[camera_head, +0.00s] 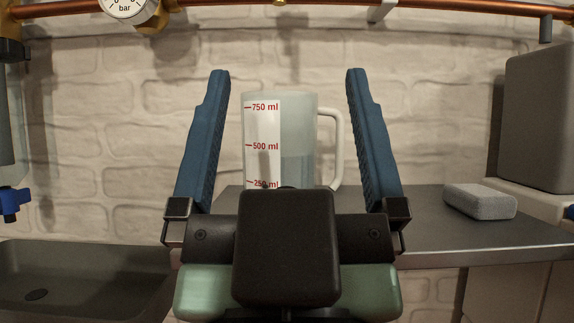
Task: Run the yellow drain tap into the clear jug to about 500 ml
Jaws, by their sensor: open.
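The clear jug (298,125) stands upright on the grey counter, its handle to the right. A white strip on it has red marks for 250, 500 and 750 ml. Bluish liquid (297,170) shows in it, with its surface seemingly a little below the 500 ml mark. My gripper (288,72) is open, its blue fingers apart to the left and right of the jug and touching neither side in the picture. I cannot tell how far beyond the fingers the jug is. My gripper's body hides the jug's base. No yellow tap is in view.
A grey sink (80,275) lies at lower left. A blue tap (12,203) is above it at the left edge. A grey sponge-like block (480,201) lies on the counter (440,240) at right, near a large grey box (542,120). A copper pipe (220,4) and pressure gauge (124,6) run along the top.

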